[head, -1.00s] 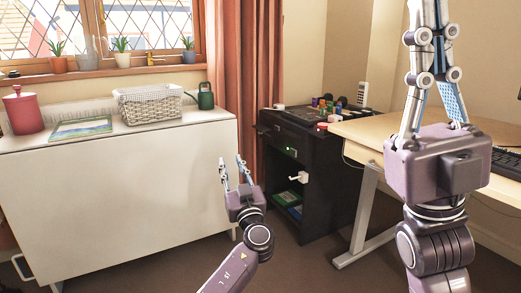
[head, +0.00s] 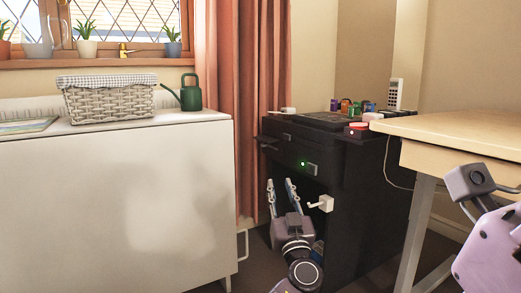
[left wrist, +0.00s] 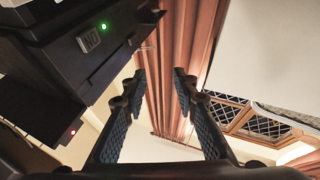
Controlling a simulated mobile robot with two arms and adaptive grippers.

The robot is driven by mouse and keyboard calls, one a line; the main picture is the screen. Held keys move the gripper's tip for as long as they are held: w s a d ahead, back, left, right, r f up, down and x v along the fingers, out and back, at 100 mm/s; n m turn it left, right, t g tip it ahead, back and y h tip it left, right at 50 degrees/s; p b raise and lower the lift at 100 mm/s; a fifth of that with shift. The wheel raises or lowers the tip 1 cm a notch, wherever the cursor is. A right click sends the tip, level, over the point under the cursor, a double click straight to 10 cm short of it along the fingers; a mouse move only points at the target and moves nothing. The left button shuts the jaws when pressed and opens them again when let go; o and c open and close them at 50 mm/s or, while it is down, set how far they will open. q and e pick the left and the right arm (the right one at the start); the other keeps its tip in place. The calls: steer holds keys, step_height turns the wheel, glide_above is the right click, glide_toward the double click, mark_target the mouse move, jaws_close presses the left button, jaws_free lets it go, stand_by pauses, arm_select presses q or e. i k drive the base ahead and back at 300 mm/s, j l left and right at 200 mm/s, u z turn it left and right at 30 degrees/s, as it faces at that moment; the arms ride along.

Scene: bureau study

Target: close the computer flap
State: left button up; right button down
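The black computer cabinet (head: 365,205) stands between the curtain and the desk. Its front has a small green light and a label plate, with an open lower compartment below. A white handle (head: 321,203) sticks out at the front. I cannot tell for certain which part is the flap; a dark edge (head: 268,141) juts out left near the top. My left gripper (head: 281,186) is open and empty, pointing up in front of the lower compartment. In the left wrist view its fingers (left wrist: 157,84) are apart with nothing between them; the cabinet front (left wrist: 75,60) is at upper left. Part of my right arm shows at the right edge; its fingertips are out of view.
A white cabinet (head: 110,205) stands close on the left, with a wicker basket (head: 108,99) and green watering can (head: 190,93) on top. A wooden desk (head: 460,132) bounds the right. Small coloured items sit on the black cabinet. The curtain (head: 240,90) hangs behind.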

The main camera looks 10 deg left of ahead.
mark_target(266, 139)
steer(key=i+j, duration=0.15)
steer(key=i, duration=0.3)
steer(key=i+j, duration=0.15)
steer(key=i, duration=0.25)
